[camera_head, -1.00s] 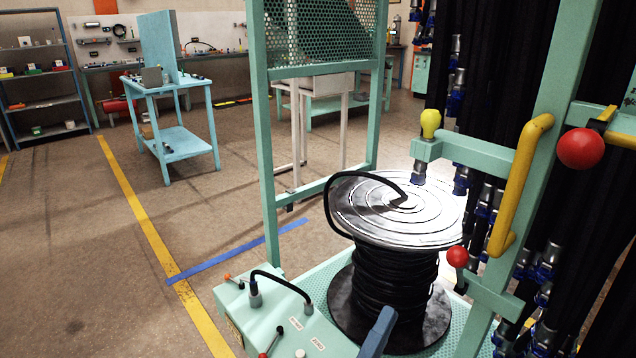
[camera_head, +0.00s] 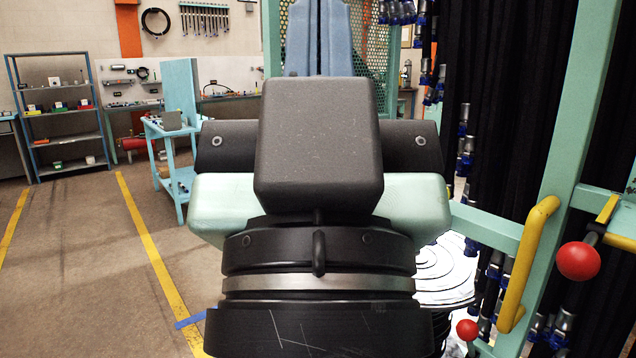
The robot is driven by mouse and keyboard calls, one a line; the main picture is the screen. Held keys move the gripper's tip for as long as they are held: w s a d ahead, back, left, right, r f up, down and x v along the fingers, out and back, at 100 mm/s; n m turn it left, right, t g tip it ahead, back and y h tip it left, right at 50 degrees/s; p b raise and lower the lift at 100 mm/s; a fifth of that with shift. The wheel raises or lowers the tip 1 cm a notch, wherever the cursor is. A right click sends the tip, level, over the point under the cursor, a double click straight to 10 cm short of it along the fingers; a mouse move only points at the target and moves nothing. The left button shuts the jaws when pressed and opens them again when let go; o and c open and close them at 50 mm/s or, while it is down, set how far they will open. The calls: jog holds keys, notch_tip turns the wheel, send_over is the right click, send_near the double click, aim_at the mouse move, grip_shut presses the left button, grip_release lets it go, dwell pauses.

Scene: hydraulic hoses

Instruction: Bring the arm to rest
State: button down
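My own arm fills the middle of the head view, with black joint housings, a pale green link and a blue-grey link rising to the top edge. My gripper is not in view, so whether it is open or shut does not show. The arm hides most of the cable reel (camera_head: 440,272); only part of its ringed top shows at the right of the arm.
The green hose rack (camera_head: 560,120) stands close on the right, with black hoses (camera_head: 495,80), a yellow handle (camera_head: 527,262) and red balls (camera_head: 578,261). A blue workbench (camera_head: 180,178) and a shelf (camera_head: 62,110) stand at the back left. The left floor is clear.

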notch_tip(320, 180, up, 16)
jog(key=p, duration=1.4)
jog(key=shift+a, duration=0.1)
